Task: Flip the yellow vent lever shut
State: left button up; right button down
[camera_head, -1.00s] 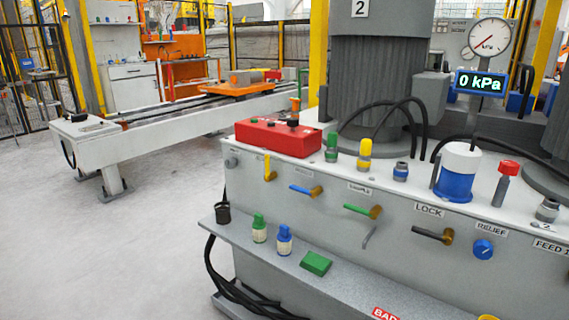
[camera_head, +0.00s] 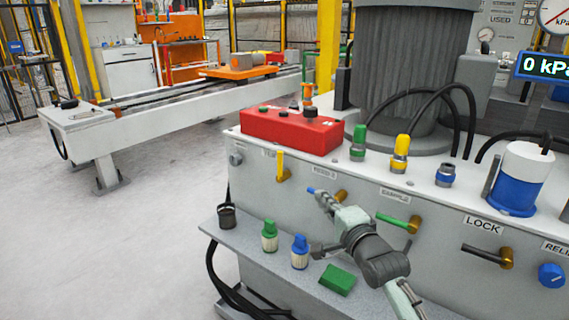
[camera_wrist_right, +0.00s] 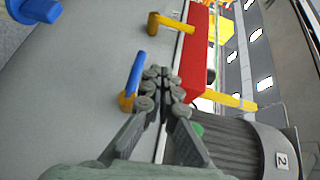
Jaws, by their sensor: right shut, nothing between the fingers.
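The yellow vent lever (camera_head: 280,162) stands upright on the front panel of the grey cabinet, its brass pivot at its lower end. It also shows at the top of the right wrist view (camera_wrist_right: 176,24), pointing toward the red box. My right gripper (camera_head: 320,197) is shut and empty, in front of the panel to the right of the yellow lever and apart from it. In the right wrist view its fingertips (camera_wrist_right: 162,74) are together beside the blue lever (camera_wrist_right: 136,70). Whether they touch the blue lever is unclear. My left gripper is not in view.
The red box (camera_head: 291,130) sits on the cabinet top above the yellow lever. The green lever (camera_head: 398,221) is to the right. A shelf (camera_head: 235,240) below holds a dark cup, green and blue bottles and a green block (camera_head: 338,280). Open floor lies left.

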jog(key=shift+m+t, duration=0.3)
jog(key=x, duration=0.4)
jog(key=r+x, duration=0.1)
jog(key=x, duration=0.2)
jog(key=r+x, duration=0.1)
jog(key=x, duration=0.3)
jog(key=shift+w+a+r+b, duration=0.1)
jog(key=shift+w+a+b, duration=0.1)
jog(key=shift+a+b, duration=0.15)
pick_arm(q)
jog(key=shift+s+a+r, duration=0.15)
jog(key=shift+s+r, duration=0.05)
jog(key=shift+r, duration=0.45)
pick_arm(e)
jog(key=a, duration=0.1)
jog(key=w+a, duration=0.1)
jog(key=a, duration=0.1)
jog(key=shift+w+a, duration=0.15)
jog(key=shift+a, duration=0.1)
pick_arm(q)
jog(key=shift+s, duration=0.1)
